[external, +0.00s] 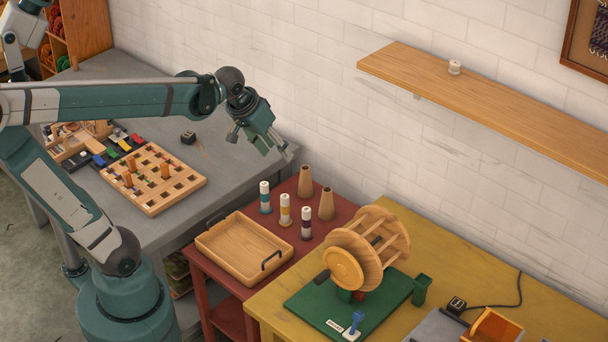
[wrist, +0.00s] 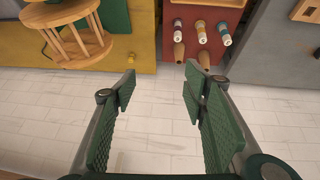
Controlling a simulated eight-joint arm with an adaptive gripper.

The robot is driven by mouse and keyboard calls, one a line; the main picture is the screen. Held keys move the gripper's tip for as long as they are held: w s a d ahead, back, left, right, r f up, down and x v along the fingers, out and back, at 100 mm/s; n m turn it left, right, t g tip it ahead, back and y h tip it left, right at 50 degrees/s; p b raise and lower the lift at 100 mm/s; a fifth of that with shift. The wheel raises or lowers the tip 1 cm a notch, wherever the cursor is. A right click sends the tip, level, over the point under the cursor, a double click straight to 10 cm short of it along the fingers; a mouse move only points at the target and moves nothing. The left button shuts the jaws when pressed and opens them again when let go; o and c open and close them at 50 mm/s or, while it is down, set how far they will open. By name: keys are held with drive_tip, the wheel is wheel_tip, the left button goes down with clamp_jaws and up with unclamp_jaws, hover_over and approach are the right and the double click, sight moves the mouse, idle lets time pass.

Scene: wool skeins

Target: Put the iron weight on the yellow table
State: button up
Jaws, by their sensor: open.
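A small dark block, which looks like the iron weight (external: 188,137), sits on the grey table near its back, right of the pegboard. A dark bit at the right edge of the wrist view (wrist: 317,52) may be the same block. The yellow table (external: 555,275) stands at the right; its edge also shows in the wrist view (wrist: 145,55). My gripper (external: 273,147) is open and empty, raised near the wall behind the red table. In the wrist view its fingers (wrist: 160,90) are spread with only white wall between them.
The red table (external: 232,291) holds a wooden tray (external: 213,257), several yarn spools (external: 285,210) and two cones (external: 326,204). A wooden winder (external: 371,250) on a green base (external: 305,300) and a small black box with a cord (external: 456,305) occupy the yellow table. A shelf (external: 480,100) juts from the wall.

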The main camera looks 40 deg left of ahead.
drive_tip(key=s+a+f+t+y, duration=0.1)
drive_tip(key=s+a+f, duration=0.3)
drive_tip(key=s+a, duration=0.4)
drive_tip(key=s, duration=0.3)
drive_tip(key=shift+a+f+t, duration=0.3)
drive_tip(key=shift+a, duration=0.1)
